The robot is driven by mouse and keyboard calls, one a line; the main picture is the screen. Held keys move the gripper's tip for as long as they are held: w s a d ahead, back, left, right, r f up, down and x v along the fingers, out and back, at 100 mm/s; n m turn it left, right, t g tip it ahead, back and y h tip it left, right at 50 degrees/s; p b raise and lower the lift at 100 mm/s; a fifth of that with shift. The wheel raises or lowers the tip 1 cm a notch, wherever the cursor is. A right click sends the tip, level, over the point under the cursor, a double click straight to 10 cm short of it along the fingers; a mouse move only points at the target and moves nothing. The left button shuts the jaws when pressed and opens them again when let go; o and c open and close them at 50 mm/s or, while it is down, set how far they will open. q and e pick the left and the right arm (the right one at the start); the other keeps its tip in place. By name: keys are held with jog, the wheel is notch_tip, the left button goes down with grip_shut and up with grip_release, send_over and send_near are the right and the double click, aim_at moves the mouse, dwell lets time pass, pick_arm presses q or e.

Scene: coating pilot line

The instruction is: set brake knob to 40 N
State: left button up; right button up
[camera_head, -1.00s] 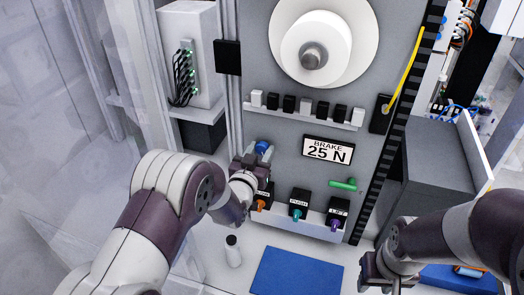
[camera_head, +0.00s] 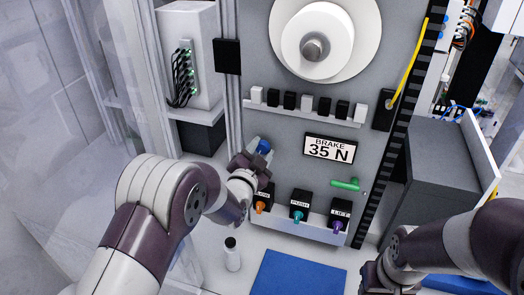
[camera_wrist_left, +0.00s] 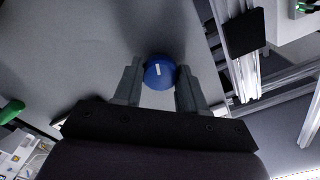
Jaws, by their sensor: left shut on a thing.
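The brake display (camera_head: 330,148) on the grey panel reads "BRAKE 35 N". The blue brake knob (camera_head: 264,146) is on the panel to the left of the display. My left gripper (camera_head: 257,154) is at the knob, and part of the knob shows past its fingers. In the left wrist view the blue knob (camera_wrist_left: 159,73) with a white pointer mark sits between the two fingertips of my left gripper (camera_wrist_left: 159,80), shut on it. My right gripper (camera_head: 372,280) is at the lower right edge, and its fingers are mostly cut off.
Orange, teal and purple knobs on black boxes, one labelled PUSH (camera_head: 300,205), line the panel's lower ledge. A green handle (camera_head: 345,184) sticks out below the display. A blue mat (camera_head: 298,274) and a small white bottle (camera_head: 232,254) are on the table below. A large white roll (camera_head: 318,42) is above.

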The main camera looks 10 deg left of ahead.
pick_arm(q)
jog(key=shift+f+m+b, duration=0.3)
jog(key=shift+m+b, duration=0.4)
jog(key=shift+m, duration=0.4)
jog(key=m+b, duration=0.2)
jog(key=m, duration=0.3)
jog(key=shift+r, duration=0.1)
jog(key=o, duration=1.3)
jog(key=shift+r, duration=0.15)
jog(key=shift+s, duration=0.1)
jog(key=s, duration=0.3)
jog(key=s+a, duration=0.1)
jog(key=s, duration=0.1)
jog(key=shift+s+b, duration=0.35)
jog(key=shift+s, duration=0.05)
